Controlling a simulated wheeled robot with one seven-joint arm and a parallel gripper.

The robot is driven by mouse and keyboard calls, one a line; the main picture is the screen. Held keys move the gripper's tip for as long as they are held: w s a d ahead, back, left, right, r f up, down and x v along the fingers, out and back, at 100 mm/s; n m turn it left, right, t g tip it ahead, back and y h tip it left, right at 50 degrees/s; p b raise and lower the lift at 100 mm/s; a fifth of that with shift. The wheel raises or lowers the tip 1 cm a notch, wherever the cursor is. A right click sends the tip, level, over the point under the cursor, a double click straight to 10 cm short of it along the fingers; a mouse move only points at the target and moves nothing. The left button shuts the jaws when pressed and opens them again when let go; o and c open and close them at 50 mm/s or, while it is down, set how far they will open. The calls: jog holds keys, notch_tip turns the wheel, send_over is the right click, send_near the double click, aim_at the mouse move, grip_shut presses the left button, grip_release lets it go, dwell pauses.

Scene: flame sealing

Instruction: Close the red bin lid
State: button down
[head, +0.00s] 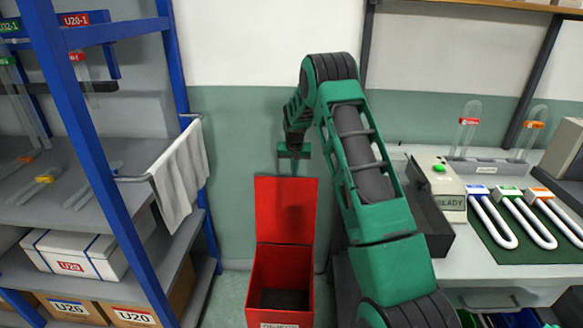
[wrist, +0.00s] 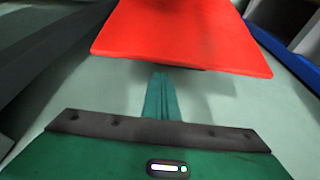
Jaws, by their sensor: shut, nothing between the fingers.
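The red bin (head: 282,280) stands on the floor between the shelf and the bench. Its red lid (head: 285,208) is raised upright at the back, so the bin is open and its dark inside shows. My gripper (head: 294,168) is above the lid's top edge, close to the wall, with its fingers pointing down. In the wrist view the red lid (wrist: 180,35) fills the top, beyond the shut fingers (wrist: 160,85). The fingers are together and empty. I cannot tell whether they touch the lid.
A blue-framed shelf (head: 95,150) with boxes and a hanging white towel (head: 182,170) stands to the left. A bench (head: 500,265) with a grey READY device (head: 440,185) and U-shaped tubes stands to the right. The wall (head: 245,130) is close behind the bin.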

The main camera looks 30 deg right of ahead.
jog(key=x, duration=0.3)
jog(key=shift+d+f, duration=0.1)
jog(key=shift+f, duration=0.1)
